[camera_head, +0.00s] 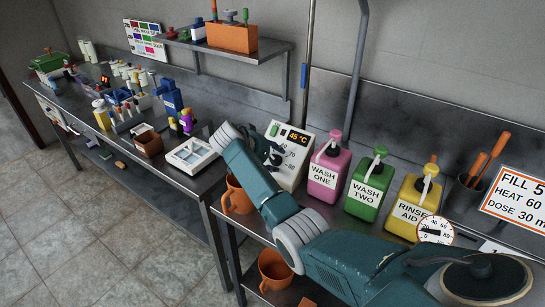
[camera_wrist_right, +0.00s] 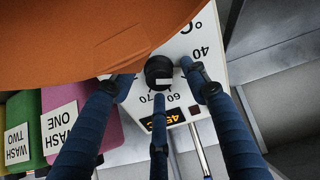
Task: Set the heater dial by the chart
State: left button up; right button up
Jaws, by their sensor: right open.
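The heater box (camera_head: 291,158) is white with a lit display reading 45 °C (camera_head: 297,138). Its black round dial (camera_wrist_right: 158,70) shows in the right wrist view, with scale numbers 40, 60 and 70 around it. A light mark shows on the dial. My right gripper (camera_head: 274,152) is at the box's front. In the wrist view its dark blue fingers (camera_wrist_right: 158,88) are open and spread around the dial; I cannot tell whether they touch it. The chart (camera_head: 515,200) at the right reads FILL 5, HEAT 60, DOSE 30, cut off by the frame edge. My left gripper is not in view.
Pink (camera_head: 326,175), green (camera_head: 367,188) and yellow (camera_head: 412,207) pump bottles stand right of the heater. An orange jug (camera_head: 238,197) is below my right forearm; orange fills the wrist view's upper left. A shelf (camera_head: 233,55) hangs above.

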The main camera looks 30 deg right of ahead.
jog(key=shift+c, duration=1.1)
jog(key=c, duration=0.9)
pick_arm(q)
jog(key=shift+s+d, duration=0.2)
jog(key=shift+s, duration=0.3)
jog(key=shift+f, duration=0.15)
